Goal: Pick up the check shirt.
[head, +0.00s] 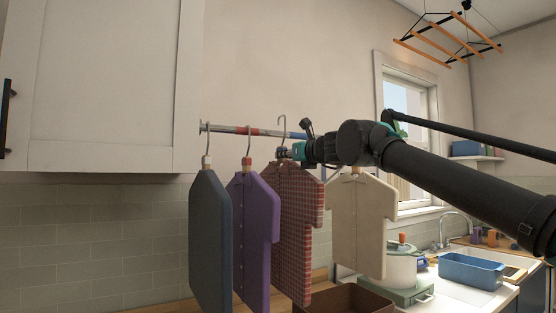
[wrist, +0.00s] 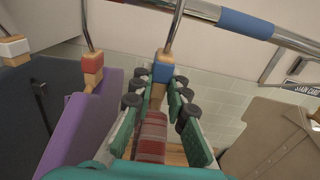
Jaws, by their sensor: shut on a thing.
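The red check shirt (head: 297,230) hangs upright from a hanger between the purple shirt and the cream shirt. My gripper (head: 285,153) is at its neck, just below the hook. In the wrist view my gripper (wrist: 160,98) has its teal fingers on both sides of the wooden hanger neck with a blue band, shut on it. The check shirt (wrist: 152,135) shows between the fingers, mostly hidden by them. Its hook (head: 282,122) reaches above the rail (head: 262,132) in the head view; I cannot tell whether it touches the rail.
The purple shirt (head: 250,230) and dark grey shirt (head: 209,240) hang close on the left. The cream shirt (head: 360,222) hangs right, below my arm. A wall cabinet (head: 95,85) is at upper left. A brown bin (head: 345,300), a pot (head: 400,265) and a blue tub (head: 470,272) stand below.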

